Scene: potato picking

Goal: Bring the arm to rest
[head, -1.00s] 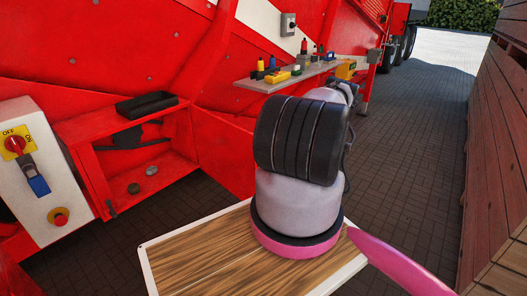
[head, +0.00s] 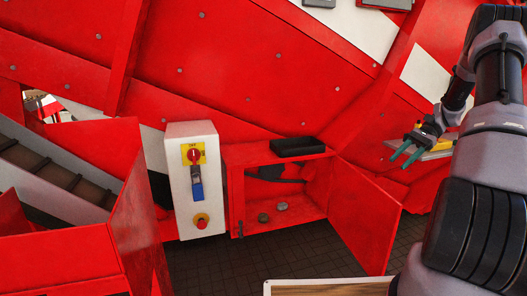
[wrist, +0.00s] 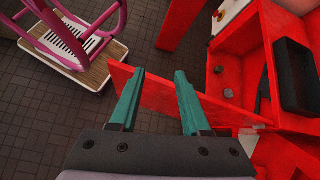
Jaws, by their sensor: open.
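My gripper (head: 408,156) shows at the right of the head view, at the end of my raised arm. Its teal fingers are apart, with nothing between them. In the wrist view the gripper (wrist: 157,75) is also open and empty, and the red cabinet door (wrist: 150,98) shows beyond and between its fingers. In the head view that door (head: 365,215) stands open, to the left of and below the gripper. The gripper looks clear of the door, though the exact gap cannot be told.
The open red cabinet (head: 237,195) holds two small grey lumps (head: 272,212), with a black tray (head: 298,147) on top. A white control box (head: 180,195) with a red switch stands left of it. A side shelf (head: 435,153) lies behind the gripper. Paved floor (wrist: 60,120) is open below.

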